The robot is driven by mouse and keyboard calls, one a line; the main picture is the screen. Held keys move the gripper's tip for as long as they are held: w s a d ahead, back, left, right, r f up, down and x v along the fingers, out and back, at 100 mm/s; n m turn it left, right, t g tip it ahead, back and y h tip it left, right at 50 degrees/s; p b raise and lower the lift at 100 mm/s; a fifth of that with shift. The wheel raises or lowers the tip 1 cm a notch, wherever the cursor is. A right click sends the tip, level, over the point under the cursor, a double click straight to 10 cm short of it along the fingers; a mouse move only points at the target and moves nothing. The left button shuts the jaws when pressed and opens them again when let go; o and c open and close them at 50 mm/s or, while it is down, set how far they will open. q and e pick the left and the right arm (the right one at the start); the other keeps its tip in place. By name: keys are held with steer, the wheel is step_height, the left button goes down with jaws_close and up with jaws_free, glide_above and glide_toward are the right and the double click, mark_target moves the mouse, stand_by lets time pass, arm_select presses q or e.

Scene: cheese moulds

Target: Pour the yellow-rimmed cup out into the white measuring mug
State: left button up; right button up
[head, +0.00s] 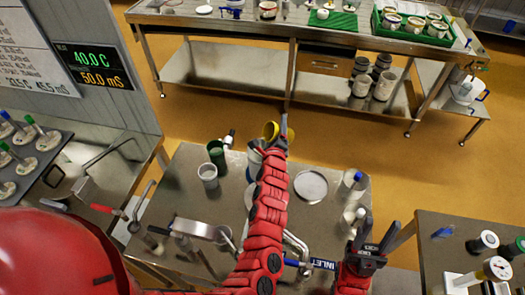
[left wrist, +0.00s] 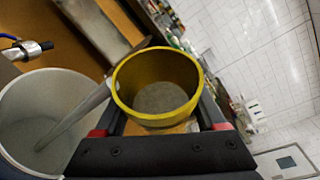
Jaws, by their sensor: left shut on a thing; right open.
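My left gripper (head: 277,141) is shut on the yellow-rimmed cup (head: 270,131), held over the far edge of the near table. In the left wrist view the yellow-rimmed cup (left wrist: 158,70) sits between the fingers, its yellow inner wall and greyish bottom showing. A pale, wide vessel (left wrist: 18,118) with a rod in it stands beside the cup there. In the head view a pale vessel (head: 254,158) is partly hidden behind my left arm. I cannot tell whether it is the white measuring mug. My right gripper (head: 366,238) is open and empty at the table's right side.
A dark green cup (head: 217,152) and a grey-white cup (head: 208,172) stand left of my arm. A round metal plate (head: 311,186) lies to its right. Small bottles stand along the right edge. A white jug with a blue handle (head: 466,92) is on the far side shelf.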

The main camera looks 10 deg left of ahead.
mark_target(268, 130)
arm_select(q)
steer(key=shift+r+n+t+b, duration=0.3)
steer(key=shift+r+n+b, duration=0.1)
steer(key=shift+n, duration=0.2)
stand_by(0.3)
steer(key=shift+a+r, duration=0.1)
steer(key=shift+r, duration=0.1)
steer(key=shift+s+r+n+t, duration=0.1)
steer(key=shift+r+n+t, duration=0.2)
steer(key=shift+r+n, duration=0.55)
steer(key=shift+s+a+r+n+t, duration=0.1)
steer(key=shift+a+r+n+t, duration=0.25)
steer(key=shift+n, duration=0.4)
stand_by(0.4)
steer(key=shift+s+a+r+n+t+p, duration=0.15)
steer(key=shift+r+n+p, duration=0.1)
steer(key=shift+r+n, duration=0.25)
steer(key=shift+r+n+t+p, duration=0.1)
steer(key=shift+r+n+p, duration=0.15)
steer(key=shift+r, duration=0.3)
steer(key=shift+s+a+r+n+t+y, duration=0.1)
steer(key=shift+a+r+n+t+y, duration=0.15)
steer(key=shift+n, duration=0.3)
steer(key=shift+s+r+n+t+y, duration=0.1)
steer(key=shift+n+t+y, duration=0.05)
steer(key=shift+n+y, duration=0.3)
